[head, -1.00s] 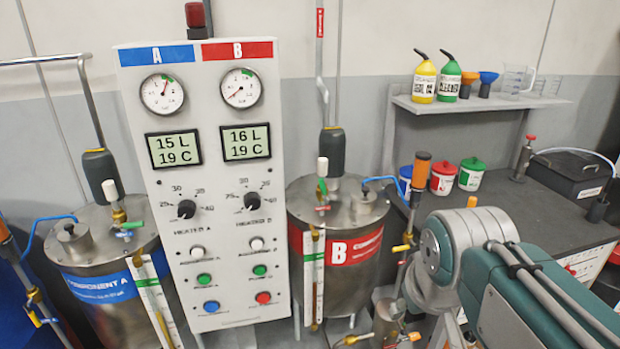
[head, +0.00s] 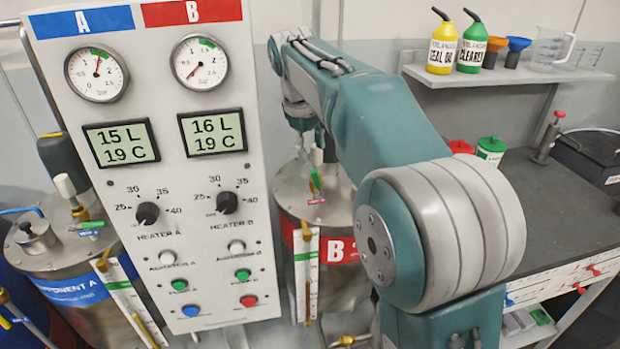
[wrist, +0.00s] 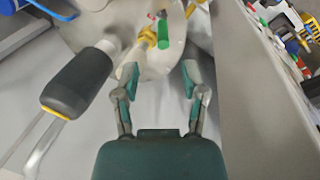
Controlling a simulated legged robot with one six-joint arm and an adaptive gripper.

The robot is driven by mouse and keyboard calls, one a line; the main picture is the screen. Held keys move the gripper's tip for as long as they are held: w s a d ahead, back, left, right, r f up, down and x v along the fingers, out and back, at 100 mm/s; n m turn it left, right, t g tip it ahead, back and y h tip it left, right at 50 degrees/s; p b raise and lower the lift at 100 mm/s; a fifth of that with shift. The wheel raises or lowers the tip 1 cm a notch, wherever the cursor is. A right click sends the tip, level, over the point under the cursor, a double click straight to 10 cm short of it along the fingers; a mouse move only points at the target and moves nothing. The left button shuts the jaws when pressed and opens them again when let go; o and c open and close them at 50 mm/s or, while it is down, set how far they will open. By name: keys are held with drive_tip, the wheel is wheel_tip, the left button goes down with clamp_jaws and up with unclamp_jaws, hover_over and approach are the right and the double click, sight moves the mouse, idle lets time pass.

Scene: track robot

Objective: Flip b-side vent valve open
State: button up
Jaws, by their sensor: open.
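The vent valve on tank B has a green lever (head: 315,181), which looks roughly upright on the steel lid of tank B (head: 292,192). In the wrist view the green lever (wrist: 163,36) sits beside the brass valve body (wrist: 148,36), ahead of my gripper (wrist: 158,80). The gripper's two fingers are spread apart with nothing between them. The lever lies beyond the fingertips, roughly in line with the gap, and I see no contact. A white cap (wrist: 126,70) is close to the left fingertip. In the head view my arm hides most of the gripper.
A dark grey cylinder (wrist: 76,84) with a yellow band stands left of the gripper. The control panel (head: 160,255) rises left of tank B. A red-and-white B label (head: 335,250) marks the tank. A bench (head: 550,215) and a shelf (head: 480,78) are right.

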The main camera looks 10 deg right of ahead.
sight(318, 192)
drive_tip(key=shift+f, duration=0.45)
drive_tip(key=x, duration=0.9)
drive_tip(key=shift+f, duration=0.35)
drive_tip(key=shift+a, duration=0.1)
clamp_jaws()
